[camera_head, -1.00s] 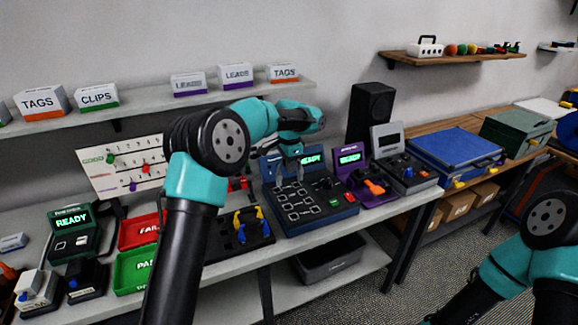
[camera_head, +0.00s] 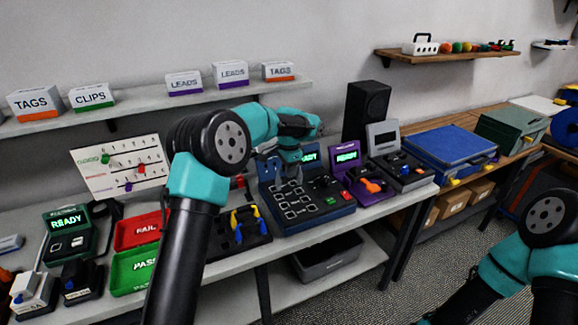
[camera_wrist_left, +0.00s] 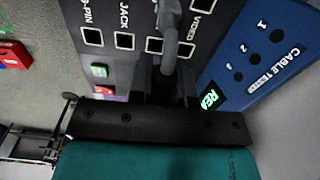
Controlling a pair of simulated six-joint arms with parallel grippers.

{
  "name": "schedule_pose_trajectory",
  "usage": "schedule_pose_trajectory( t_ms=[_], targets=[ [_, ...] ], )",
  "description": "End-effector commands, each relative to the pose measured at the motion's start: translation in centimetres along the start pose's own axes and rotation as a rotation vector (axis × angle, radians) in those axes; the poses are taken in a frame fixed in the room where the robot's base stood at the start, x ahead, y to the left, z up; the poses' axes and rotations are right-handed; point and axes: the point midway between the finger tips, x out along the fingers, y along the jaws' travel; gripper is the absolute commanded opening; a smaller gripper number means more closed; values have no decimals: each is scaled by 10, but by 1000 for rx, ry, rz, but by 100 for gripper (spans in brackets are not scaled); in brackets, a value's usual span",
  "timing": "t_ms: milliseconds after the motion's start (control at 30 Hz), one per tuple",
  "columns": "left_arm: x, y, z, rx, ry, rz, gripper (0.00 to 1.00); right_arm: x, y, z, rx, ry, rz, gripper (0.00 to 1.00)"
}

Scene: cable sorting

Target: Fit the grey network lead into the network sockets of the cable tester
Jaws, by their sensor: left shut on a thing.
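The cable tester (camera_head: 335,213) is a dark blue console with square sockets, a red and a green button and a lit green screen. In the left wrist view its panel (camera_wrist_left: 124,68) shows sockets labelled PIN, JACK and VIDEO. My left gripper (camera_head: 286,175) is over the tester's socket area. In the left wrist view the left gripper (camera_wrist_left: 167,85) is shut on a grey lead (camera_wrist_left: 169,30), which bends up across the panel near the VIDEO socket. The held plug is hidden between the fingers, so I cannot tell whether it touches a socket. My right gripper is out of view.
A purple READY tester (camera_head: 362,185) stands right of the cable tester. A dark holder with yellow and blue clips (camera_head: 240,232) is to its left. Red FAIL (camera_head: 140,231) and green PASS trays (camera_head: 134,270) are farther left. A blue case (camera_head: 450,150) lies on the right bench.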

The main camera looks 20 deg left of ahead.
Motion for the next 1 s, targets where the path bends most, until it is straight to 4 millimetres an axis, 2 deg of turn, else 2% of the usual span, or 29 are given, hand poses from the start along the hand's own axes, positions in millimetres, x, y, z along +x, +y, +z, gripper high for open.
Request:
schedule_pose_trajectory(
  t_ms=[200,400,1000],
  targets=[
    [17,0,0,1,-1,1,0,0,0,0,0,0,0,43],
    [27,0,0,0,-2,1,0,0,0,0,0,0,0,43],
    [28,0,0,0,-1,0,0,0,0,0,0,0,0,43]
  ],
)
